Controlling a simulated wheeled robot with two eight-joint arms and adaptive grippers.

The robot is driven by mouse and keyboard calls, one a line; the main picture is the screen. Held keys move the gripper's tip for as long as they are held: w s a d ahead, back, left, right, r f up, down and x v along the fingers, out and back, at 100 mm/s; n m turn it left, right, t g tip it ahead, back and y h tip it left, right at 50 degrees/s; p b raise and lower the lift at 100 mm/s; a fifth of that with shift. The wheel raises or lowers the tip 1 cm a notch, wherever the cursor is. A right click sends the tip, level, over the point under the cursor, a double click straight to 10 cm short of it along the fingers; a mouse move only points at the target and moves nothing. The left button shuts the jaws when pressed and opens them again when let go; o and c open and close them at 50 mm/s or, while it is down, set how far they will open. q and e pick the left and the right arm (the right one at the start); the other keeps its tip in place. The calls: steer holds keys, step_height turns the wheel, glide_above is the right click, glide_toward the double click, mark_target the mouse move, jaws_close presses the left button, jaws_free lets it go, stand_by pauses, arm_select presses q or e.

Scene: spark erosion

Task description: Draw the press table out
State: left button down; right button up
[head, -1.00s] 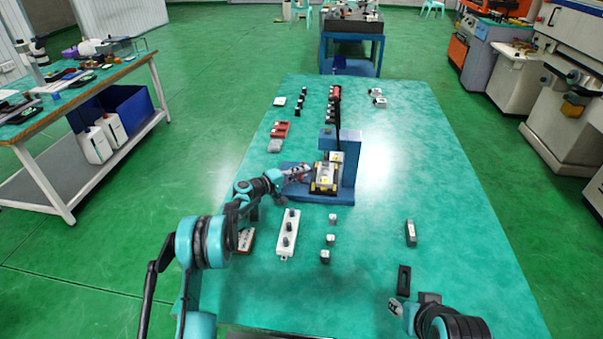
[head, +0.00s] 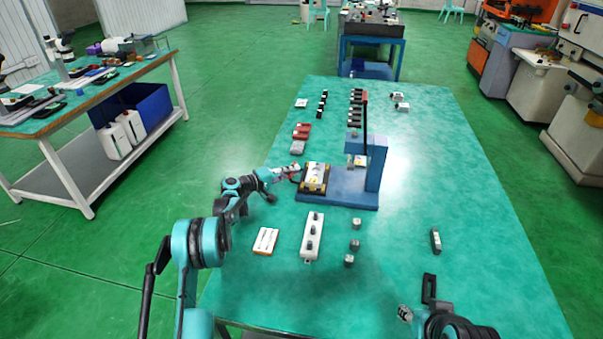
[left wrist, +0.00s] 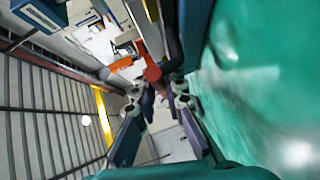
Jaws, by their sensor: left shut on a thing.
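The press is a blue frame (head: 374,165) with a dark upright lever, standing on a blue base (head: 345,200) on the green table. The press table (head: 314,178) is a dark plate carrying a pale block with yellow marks. It sits at the left end of the base, clear of the frame's column. My left gripper (head: 294,173) reaches in from the left and is shut at the press table's left side; the exact grip point is too small to make out. The left wrist view is tilted and unclear. My right gripper (head: 406,313) shows partly at the bottom right; its jaws are unclear.
A white strip with dark knobs (head: 312,240), an orange-edged white plate (head: 265,241) and small grey cubes (head: 355,245) lie in front of the press. Red blocks (head: 301,131) lie behind left. A dark piece (head: 436,240) lies right. The table's right side is largely clear.

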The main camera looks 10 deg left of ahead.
arm_select(q)
steer(key=c, duration=1.9)
jaws_free()
steer(key=shift+o, duration=0.2)
steer(key=v, duration=1.2)
steer(key=s+d+r+m+g+y, duration=0.2)
steer(key=s+d+r+y, duration=0.1)
steer(key=s+d+r, duration=0.4)
steer(key=s+d+r+m+g+y, duration=0.15)
steer(key=s+d+r, duration=0.35)
steer(key=s, duration=0.5)
steer(key=s+f+m+y, duration=0.2)
steer(key=s+y, duration=0.1)
steer(key=s, duration=1)
steer(key=s+f+m+g+y, duration=0.1)
steer(key=s+f+m+y, duration=0.1)
steer(key=s, duration=1.1)
steer(key=shift+s+a+f+y, duration=0.3)
steer(key=shift+f+y, duration=0.3)
steer(key=shift+y, duration=0.35)
